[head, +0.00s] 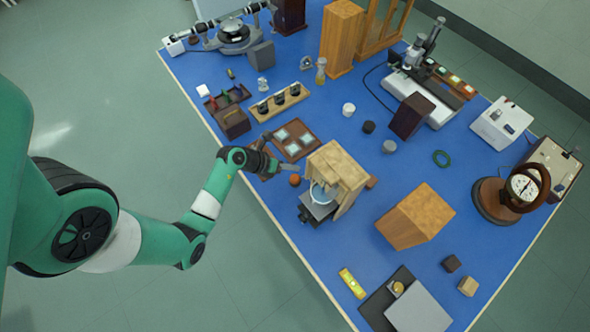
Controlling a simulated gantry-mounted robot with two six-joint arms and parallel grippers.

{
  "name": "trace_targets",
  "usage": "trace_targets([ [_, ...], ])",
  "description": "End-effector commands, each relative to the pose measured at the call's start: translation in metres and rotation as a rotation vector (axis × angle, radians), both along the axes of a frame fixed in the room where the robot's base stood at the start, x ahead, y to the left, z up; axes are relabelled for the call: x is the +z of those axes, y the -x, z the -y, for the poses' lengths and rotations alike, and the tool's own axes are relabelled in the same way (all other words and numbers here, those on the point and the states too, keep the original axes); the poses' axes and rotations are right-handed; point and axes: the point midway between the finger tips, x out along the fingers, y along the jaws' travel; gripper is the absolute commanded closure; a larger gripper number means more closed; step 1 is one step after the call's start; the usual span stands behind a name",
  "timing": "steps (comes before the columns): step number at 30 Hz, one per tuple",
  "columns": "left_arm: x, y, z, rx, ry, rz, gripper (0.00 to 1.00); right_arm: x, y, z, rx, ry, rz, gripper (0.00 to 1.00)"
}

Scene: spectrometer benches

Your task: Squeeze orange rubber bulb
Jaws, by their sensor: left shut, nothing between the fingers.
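A small round orange rubber bulb (295,180) lies on the blue bench, just left of a light wooden box-like stand (345,165). My left arm reaches in from the left, and its dark left gripper (274,171) is close to the bulb, at its upper left. The gripper is shut and empty. It looks apart from the bulb, though the view is too small to be sure of the gap. My right gripper is not in view.
A brown tray with pale squares (296,139) lies just beyond the gripper. A wooden box (415,217) stands to the right, with a microscope (418,62) at the back. The blue bench (300,265) is clear near its front left edge.

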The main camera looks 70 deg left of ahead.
Motion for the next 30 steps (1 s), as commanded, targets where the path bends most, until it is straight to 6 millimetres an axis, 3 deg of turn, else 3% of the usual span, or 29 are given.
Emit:
trace_targets([
  [1, -0.015, 0.0, 0.0, -0.001, -0.001, 0.0, 1.0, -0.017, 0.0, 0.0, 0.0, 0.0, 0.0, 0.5],
  [7, -0.037, 0.0, 0.0, 0.001, 0.001, 0.0, 1.0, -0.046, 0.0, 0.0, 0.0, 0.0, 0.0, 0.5],
  [15, -0.054, 0.0, 0.0, 0.0, 0.001, 0.001, 1.0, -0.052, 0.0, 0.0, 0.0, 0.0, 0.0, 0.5],
  [30, -0.054, 0.0, 0.0, -0.001, 0.001, 0.001, 1.0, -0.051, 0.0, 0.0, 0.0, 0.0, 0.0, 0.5],
])
